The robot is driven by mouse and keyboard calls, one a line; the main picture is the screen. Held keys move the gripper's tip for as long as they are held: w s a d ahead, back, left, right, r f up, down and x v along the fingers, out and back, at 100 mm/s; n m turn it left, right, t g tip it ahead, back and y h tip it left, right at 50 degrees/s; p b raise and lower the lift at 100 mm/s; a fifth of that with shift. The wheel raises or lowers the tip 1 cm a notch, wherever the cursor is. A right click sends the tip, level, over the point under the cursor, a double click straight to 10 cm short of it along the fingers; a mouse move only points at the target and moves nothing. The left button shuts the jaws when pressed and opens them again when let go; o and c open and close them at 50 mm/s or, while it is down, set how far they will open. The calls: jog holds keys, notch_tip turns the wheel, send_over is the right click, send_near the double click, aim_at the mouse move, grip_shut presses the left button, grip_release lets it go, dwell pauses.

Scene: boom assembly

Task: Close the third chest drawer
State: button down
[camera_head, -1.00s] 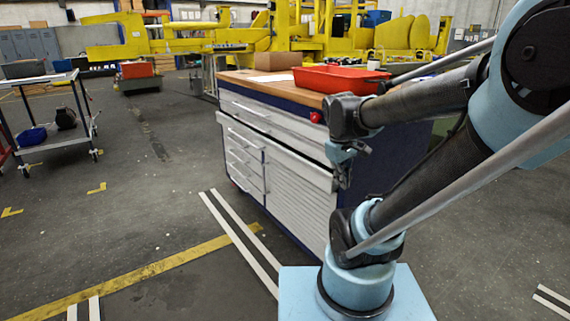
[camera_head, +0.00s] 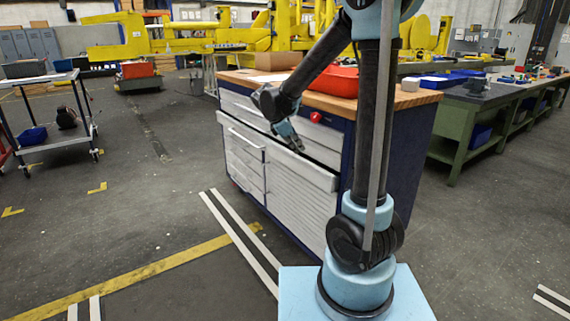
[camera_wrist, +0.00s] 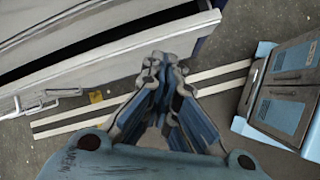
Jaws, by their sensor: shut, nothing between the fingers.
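The chest (camera_head: 395,150) has grey-white drawer fronts, dark blue sides and a wooden top. A wide drawer (camera_head: 305,172) below the top one stands pulled out a little, with a dark gap above its front. Its pale front edge also shows at upper left in the wrist view (camera_wrist: 130,42), beside a dark gap. My gripper (camera_head: 299,147) is by the top of this drawer's front, toward its right half. In the wrist view, its fingers (camera_wrist: 165,62) are together and empty, beside the drawer edge. I cannot tell whether they touch it.
A red tray (camera_head: 332,80) and a cardboard box (camera_head: 277,61) are on the chest top. A red knob (camera_head: 316,117) sticks out near its right corner. A green workbench (camera_head: 470,120) stands right, a trolley (camera_head: 50,110) left. The floor in front is clear.

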jog(key=w+a+f+n+t+h, duration=0.1)
jog(key=w+a+f+n, duration=0.25)
jog(key=a, duration=0.25)
jog(key=w+a+f+n+t, duration=0.1)
jog(key=w+a+f+n, duration=0.1)
jog(key=w+a, duration=0.35)
send_near(293, 166)
notch_tip(293, 166, down, 3)
jog(key=w, duration=0.1)
jog(key=shift+w+d+f+n+h, duration=0.1)
jog(key=shift+w+d+n+h, duration=0.15)
jog(key=shift+d, duration=0.2)
jog(key=shift+w+d+f+n+h, duration=0.1)
jog(key=shift+w+d, duration=0.2)
jog(key=shift+d, duration=0.2)
